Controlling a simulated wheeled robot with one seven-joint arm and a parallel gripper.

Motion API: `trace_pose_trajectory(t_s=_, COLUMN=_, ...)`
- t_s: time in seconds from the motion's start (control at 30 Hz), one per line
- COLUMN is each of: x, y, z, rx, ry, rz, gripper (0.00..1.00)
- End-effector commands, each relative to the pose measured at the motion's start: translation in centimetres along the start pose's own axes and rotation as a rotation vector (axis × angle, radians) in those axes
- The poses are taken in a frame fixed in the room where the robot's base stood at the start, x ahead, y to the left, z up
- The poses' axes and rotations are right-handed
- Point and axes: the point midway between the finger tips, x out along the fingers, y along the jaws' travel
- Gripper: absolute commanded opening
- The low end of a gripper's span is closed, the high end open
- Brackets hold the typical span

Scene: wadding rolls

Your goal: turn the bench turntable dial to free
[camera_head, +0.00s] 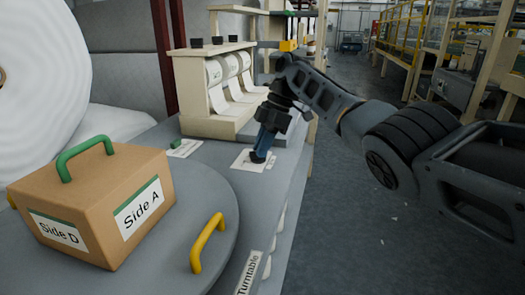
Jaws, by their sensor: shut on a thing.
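The turntable dial (257,158) is a small dark knob on a white label plate (243,163) on the grey bench. My gripper (261,150) reaches down over it from above, with its blue fingers shut on the dial. The fingers cover most of the dial, and the plate's print is too small to read, so I cannot tell which setting it points to. The round grey turntable (150,272) lies at the front left, with a yellow handle (207,243) near its edge and a label reading "Turntable" (249,273) beside it.
A cardboard box (95,205) marked Side A and Side D, with a green handle, stands on the turntable. A beige rack of white rolls (217,90) stands behind the dial. A small green block (176,143) sits on another white plate. Open floor (370,215) lies right of the bench.

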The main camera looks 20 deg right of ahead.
Motion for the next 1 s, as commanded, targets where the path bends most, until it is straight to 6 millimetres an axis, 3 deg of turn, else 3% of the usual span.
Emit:
trace_pose_trajectory(t_s=0.7, x=0.1, y=0.03, z=-0.06, rx=-0.073, ry=-0.001, rz=-0.033, gripper=0.0)
trace_pose_trajectory(t_s=0.73, x=0.1, y=0.03, z=-0.05, rx=-0.073, ry=-0.001, rz=-0.033, gripper=0.16)
trace_pose_trajectory(t_s=1.0, x=0.03, y=0.07, z=-0.02, rx=-0.071, ry=-0.001, rz=-0.031, gripper=0.39)
